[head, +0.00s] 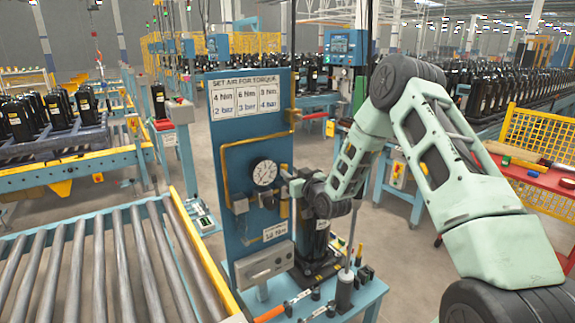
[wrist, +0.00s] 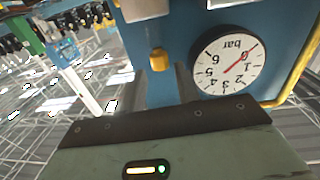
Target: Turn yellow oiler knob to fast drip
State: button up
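The yellow knob (wrist: 158,60) shows in the upside-down wrist view, on the blue panel beside the gauge. In the head view a small yellow part (head: 284,208), likely the same knob, sits low at the panel's right edge, partly hidden by my wrist. My gripper (head: 291,184) is close to the panel's right edge, near the gauge and just above that yellow part. In the wrist view the knob appears beyond the dark gripper body, with no visible grip on it.
A round pressure gauge (head: 264,172) is on the blue panel (head: 228,135), below a torque chart (head: 246,98). A yellow pipe (head: 224,170) runs beside the gauge. A roller conveyor (head: 95,265) lies left. A black compressor (head: 312,240) and an upright rod (head: 352,235) stand below my arm.

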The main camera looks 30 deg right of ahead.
aim_at(286, 169)
jog(key=shift+w+p, duration=0.4)
jog(key=shift+w, duration=1.15)
grip_shut()
jog(key=shift+d+f+n+y+b, duration=0.15)
jog(key=shift+n+y+b, duration=0.15)
jog(key=shift+y+b, duration=0.3)
jog(key=shift+w+d+n+g+y+b, duration=0.1)
jog(key=shift+d+n+g+y+b, duration=0.2)
jog(key=shift+n+y+b, duration=0.8)
jog(key=shift+d+n+g+y+b, duration=0.1)
jog(key=shift+n+g+y+b, duration=0.5)
jog(key=shift+y, duration=0.9)
jog(key=shift+w+d+n+g+y+b, duration=0.1)
jog(key=shift+d+n+g+y+b, duration=0.1)
jog(key=shift+n+y+b, duration=0.95)
jog(key=c, duration=0.7)
grip_release()
jog(key=shift+y, duration=0.45)
